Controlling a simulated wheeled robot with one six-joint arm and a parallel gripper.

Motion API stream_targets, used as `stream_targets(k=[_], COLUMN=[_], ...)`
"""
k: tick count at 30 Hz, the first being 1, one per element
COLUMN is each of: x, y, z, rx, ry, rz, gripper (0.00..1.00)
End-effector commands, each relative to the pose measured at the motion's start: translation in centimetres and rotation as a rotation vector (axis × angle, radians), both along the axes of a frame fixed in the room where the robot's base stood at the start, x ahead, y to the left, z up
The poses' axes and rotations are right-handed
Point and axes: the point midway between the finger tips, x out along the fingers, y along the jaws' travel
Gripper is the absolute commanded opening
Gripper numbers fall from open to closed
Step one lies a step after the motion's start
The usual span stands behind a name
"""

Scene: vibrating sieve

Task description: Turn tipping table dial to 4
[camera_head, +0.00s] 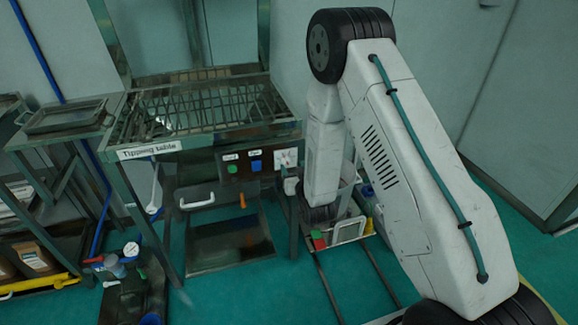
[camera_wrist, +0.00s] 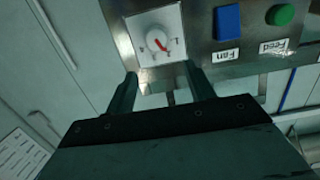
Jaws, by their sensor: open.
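The dial (camera_wrist: 158,36) is a round white knob with a red pointer on a white square plate in the wrist view. The picture there is upside down; the pointer slants toward the lower right, and the numerals are too small to read surely. In the head view the dial plate (camera_head: 286,157) sits at the right end of the tipping table's (camera_head: 150,151) front panel. My gripper (camera_wrist: 161,72) is open and empty. Its two fingers stand apart just below the dial in the wrist view, one toward each side. Touch cannot be told.
A blue button (camera_wrist: 228,21) marked Fan and a green button (camera_wrist: 280,14) marked Feed share the panel with the dial. A white handle (camera_head: 197,202) and an orange lever (camera_head: 242,200) are below it. A side table with a tray (camera_head: 66,116) stands left.

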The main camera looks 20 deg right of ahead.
Motion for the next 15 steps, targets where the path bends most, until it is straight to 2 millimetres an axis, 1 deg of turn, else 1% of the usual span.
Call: stream_targets(k=[1,3,6,8,11,15], x=[-0.5,-1.0,-1.5,-1.5,-0.6,1.6], y=[0.0,0.1,0.1,0.1,0.1,0.1], z=[-1.4,-2.3,-2.9,-3.2,-3.1,-3.1], rx=[-0.003,-0.005,-0.007,-0.008,-0.008,-0.008], ry=[-0.026,-0.064,-0.101,-0.112,-0.122,-0.123], rz=[0.0,0.0,0.0,0.0,0.0,0.0], gripper=[0.54,0.54,0.54,0.54,0.54,0.54])
